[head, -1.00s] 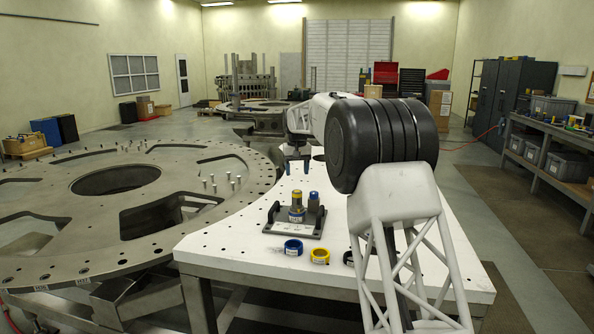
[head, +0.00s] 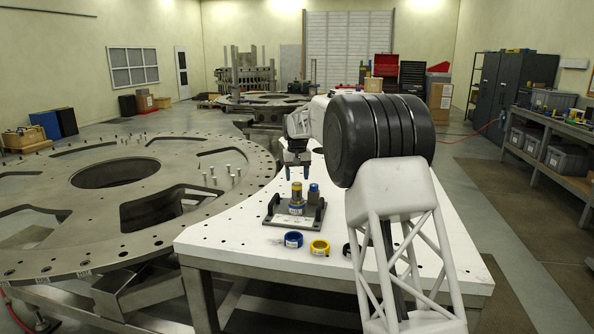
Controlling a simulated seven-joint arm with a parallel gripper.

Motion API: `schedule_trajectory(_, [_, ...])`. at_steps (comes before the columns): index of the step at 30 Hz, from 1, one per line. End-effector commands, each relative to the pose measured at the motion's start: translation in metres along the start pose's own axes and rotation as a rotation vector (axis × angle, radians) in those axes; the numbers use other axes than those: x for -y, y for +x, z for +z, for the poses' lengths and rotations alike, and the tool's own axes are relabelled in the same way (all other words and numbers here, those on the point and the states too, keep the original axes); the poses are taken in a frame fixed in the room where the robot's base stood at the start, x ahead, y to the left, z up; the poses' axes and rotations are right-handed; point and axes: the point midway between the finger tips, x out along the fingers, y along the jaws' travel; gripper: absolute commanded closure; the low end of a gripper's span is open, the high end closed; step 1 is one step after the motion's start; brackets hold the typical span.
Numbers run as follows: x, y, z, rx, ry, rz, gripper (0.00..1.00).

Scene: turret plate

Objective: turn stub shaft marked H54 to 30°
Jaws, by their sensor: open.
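The left stub shaft (head: 296,191) has a yellowish top, a blue band and a pale label lower down. My gripper (head: 297,176) is open and points down, just above and behind the left shaft. At this size I cannot tell whether its fingertips touch the shaft.
The fixture (head: 279,222) has a raised plate at each side. In front of it lie a blue ring (head: 293,240) and a yellow ring (head: 320,248); a dark ring (head: 347,250) is partly hidden by my arm. The white table (head: 235,243) is bare at left.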

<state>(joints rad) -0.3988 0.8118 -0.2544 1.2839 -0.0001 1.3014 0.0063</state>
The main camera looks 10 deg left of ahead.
Motion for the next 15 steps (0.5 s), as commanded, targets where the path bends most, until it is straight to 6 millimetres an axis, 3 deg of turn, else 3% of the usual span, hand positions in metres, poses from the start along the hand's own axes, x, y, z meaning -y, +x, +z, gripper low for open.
schedule_trajectory(15, [0.0,0.032,0.0,-0.001,0.0,0.0,0.4])
